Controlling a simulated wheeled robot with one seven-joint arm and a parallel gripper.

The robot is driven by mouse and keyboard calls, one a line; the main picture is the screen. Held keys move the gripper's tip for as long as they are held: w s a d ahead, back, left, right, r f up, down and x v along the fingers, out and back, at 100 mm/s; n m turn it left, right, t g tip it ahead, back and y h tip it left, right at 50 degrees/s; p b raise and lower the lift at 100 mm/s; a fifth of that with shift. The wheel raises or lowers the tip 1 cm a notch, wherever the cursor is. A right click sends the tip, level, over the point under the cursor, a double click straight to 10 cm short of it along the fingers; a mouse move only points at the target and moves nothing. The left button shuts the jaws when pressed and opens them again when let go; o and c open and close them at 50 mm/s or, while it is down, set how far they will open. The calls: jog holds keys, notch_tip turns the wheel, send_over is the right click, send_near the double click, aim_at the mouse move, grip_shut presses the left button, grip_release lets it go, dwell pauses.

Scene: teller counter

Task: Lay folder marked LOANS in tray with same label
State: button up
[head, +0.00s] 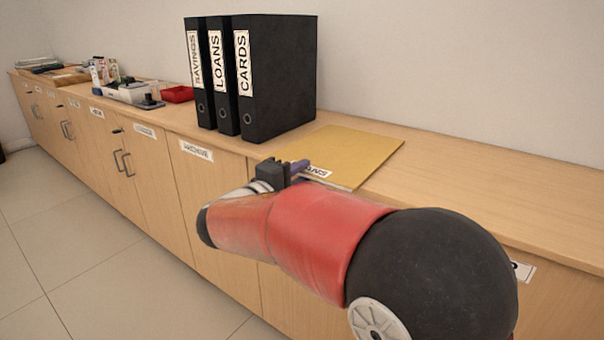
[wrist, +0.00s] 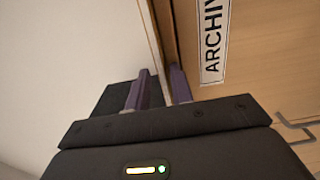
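A flat yellow folder (head: 345,151) lies on the counter, to the right of the black binders. Its white label (head: 318,172) is upside down and partly covered by my gripper; only "ANS" can be read. My gripper (head: 296,167) is at the folder's front edge, by the label. In the wrist view my gripper (wrist: 161,72) has its two purple fingers apart, one on each side of the counter edge line, with a gap between them. I cannot make out the folder between them. No tray with a readable LOANS label is in view.
Upright binders marked SAVINGS (head: 197,75), LOANS (head: 219,75) and CARDS (head: 275,78) stand left of the folder. A small red tray (head: 178,94) and desk items are farther left. Cupboards with handles, one labelled ARCHIVE (head: 196,150), run below. The counter's right end is bare.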

jog(key=shift+c, duration=0.2)
grip_shut()
jog(key=shift+r, duration=0.1)
notch_tip(320, 180, up, 2)
jog(key=shift+r+p, duration=0.2)
jog(key=shift+p, duration=0.4)
